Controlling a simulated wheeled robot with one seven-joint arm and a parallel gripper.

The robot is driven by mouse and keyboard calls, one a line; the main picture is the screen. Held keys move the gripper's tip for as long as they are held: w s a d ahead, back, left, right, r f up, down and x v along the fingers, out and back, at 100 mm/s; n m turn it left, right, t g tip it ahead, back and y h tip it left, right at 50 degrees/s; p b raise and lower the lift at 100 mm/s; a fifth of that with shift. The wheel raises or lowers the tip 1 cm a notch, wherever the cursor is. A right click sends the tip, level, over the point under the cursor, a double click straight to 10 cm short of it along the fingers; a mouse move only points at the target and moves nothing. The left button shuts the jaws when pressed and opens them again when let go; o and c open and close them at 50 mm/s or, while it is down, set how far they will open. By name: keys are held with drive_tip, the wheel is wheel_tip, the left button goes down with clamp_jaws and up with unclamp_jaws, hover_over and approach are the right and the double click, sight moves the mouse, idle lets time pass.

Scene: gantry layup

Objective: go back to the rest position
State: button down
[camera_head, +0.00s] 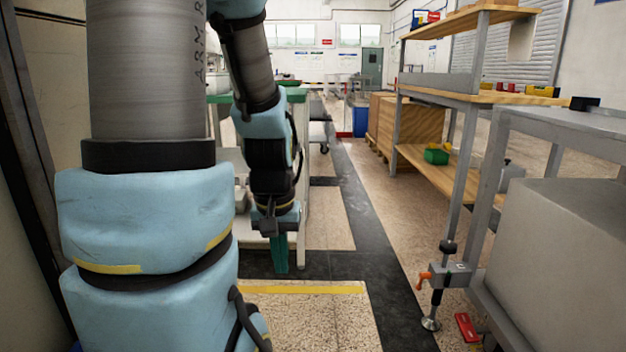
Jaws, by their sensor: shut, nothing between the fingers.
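My gripper (279,252) hangs at the end of my arm, left of the middle in the head view. Its green fingers point down and are together, with nothing seen between them. It is in front of a white-legged table with a green top (297,95), apart from the floor. My own arm links fill the left side and hide much of what lies behind them.
A grey metal bench (560,124) with a large grey box (560,255) stands close on the right. A wooden shelf unit (462,97) holds a green bin (436,156). A red object (466,327) lies low at right. A dark floor aisle (365,210) runs clear ahead.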

wheel_tip(320, 180, up, 39)
drive_tip(key=p, duration=3.8)
drive_tip(key=shift+a, duration=0.35)
